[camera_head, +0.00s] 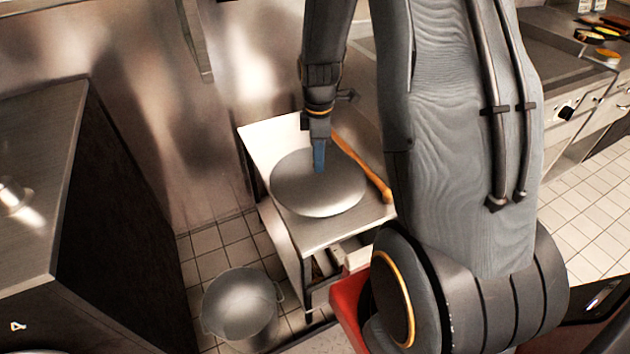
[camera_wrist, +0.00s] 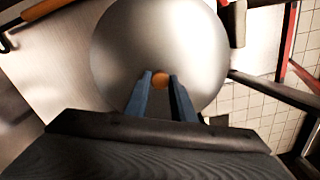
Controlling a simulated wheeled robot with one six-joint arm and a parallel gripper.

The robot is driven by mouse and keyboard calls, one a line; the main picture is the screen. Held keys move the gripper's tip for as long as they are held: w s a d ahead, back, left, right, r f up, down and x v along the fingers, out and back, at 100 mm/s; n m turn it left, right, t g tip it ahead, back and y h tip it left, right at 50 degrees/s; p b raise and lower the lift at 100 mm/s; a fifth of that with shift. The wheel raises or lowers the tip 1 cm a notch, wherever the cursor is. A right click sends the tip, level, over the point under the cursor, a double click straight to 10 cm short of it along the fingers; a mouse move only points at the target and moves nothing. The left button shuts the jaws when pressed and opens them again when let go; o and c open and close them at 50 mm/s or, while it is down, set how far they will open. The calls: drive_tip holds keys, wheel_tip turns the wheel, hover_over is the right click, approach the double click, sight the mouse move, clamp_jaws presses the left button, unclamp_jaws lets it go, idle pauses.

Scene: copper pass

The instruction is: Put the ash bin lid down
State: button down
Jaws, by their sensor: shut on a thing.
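The ash bin lid (camera_head: 318,193) is a round grey metal disc over the small metal side table (camera_head: 330,237). I cannot tell whether it touches the table top. My gripper (camera_head: 319,166) is above the lid's middle, pointing down. In the wrist view my gripper's blue fingers (camera_wrist: 161,82) are shut on the lid's small orange-brown knob, and the lid (camera_wrist: 160,40) fills the upper middle. The ash bin (camera_head: 240,307), a round metal bucket with side handles, stands open on the floor left of the table.
A wooden-handled tool (camera_head: 363,168) lies along the table's right side. A dark cabinet with a steel top (camera_head: 35,150) stands at the left, with tiled floor (camera_head: 222,247) between. A stove counter (camera_head: 565,45) is at the upper right.

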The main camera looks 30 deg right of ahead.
sight(318, 178)
drive_tip(key=shift+f+p, duration=0.35)
drive_tip(key=shift+f, duration=3.25)
drive_tip(key=shift+f, duration=0.1)
drive_tip(key=c, duration=1.5)
unclamp_jaws()
wheel_tip(318, 178, up, 12)
drive_tip(key=shift+b, duration=0.7)
drive_tip(key=s+a+r+m, duration=0.2)
drive_tip(key=s+a+m, duration=0.1)
drive_tip(key=s+m, duration=0.1)
drive_tip(key=s+a+r+m, duration=0.2)
drive_tip(key=s+a+m, duration=0.2)
drive_tip(key=s+m, duration=0.1)
drive_tip(key=s+a+r+m, duration=0.2)
drive_tip(key=s+a+m, duration=0.2)
drive_tip(key=s, duration=0.3)
drive_tip(key=shift+r, duration=0.35)
